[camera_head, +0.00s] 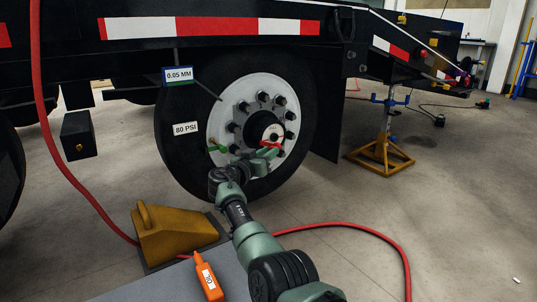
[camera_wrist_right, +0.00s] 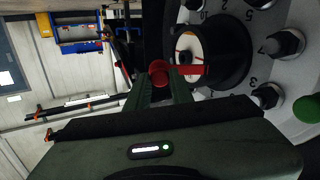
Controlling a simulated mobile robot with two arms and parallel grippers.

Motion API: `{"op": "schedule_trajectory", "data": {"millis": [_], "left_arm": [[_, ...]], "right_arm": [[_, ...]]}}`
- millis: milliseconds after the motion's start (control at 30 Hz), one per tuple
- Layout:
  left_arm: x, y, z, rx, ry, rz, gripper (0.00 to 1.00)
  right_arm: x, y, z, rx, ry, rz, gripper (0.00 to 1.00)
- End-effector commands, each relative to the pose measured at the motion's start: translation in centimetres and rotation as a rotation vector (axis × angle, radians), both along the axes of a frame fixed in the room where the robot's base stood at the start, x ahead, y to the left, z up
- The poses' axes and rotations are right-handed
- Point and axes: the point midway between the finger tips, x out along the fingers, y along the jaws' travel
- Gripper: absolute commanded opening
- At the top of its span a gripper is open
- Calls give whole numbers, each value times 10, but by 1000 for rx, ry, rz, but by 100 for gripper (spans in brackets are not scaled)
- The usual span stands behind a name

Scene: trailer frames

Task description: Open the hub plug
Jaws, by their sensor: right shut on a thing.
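The wheel hub (camera_head: 262,128) sits at the centre of the white wheel disc, with a dark ring around a pale face; it also shows in the right wrist view (camera_wrist_right: 224,50). The red hub plug (camera_head: 271,145) is at the lower part of the hub face. In the right wrist view the red plug (camera_wrist_right: 159,70) is between my fingertips, and a red tab reaches right onto the pale face. My right gripper (camera_head: 262,153) is shut on the red plug, right at the hub. Whether the plug is seated or loose cannot be told. My left gripper is not in view.
Several lug nuts (camera_wrist_right: 284,43) ring the hub close to my right gripper. A green part (camera_head: 218,148) sticks out left of it. A yellow jack stand (camera_head: 381,155) stands right.

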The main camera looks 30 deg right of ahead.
Motion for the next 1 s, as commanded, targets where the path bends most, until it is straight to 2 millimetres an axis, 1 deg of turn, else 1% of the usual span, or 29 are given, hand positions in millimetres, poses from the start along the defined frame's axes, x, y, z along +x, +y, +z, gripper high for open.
{"op": "schedule_trajectory", "data": {"millis": [233, 733, 767, 800, 833, 1000], "left_arm": [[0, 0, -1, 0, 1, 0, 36], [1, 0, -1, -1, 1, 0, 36], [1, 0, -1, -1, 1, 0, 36], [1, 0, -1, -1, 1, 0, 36], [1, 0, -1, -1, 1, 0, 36], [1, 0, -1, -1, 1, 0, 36]], "right_arm": [[0, -1, -1, 2, 2, -34, 0], [0, -1, -2, 5, 2, -40, 0], [0, -1, -2, 4, 2, -40, 31], [0, -1, -2, 3, 2, -40, 42], [0, -1, -2, 3, 2, -40, 45], [0, 0, -1, 2, 1, -40, 45]]}}
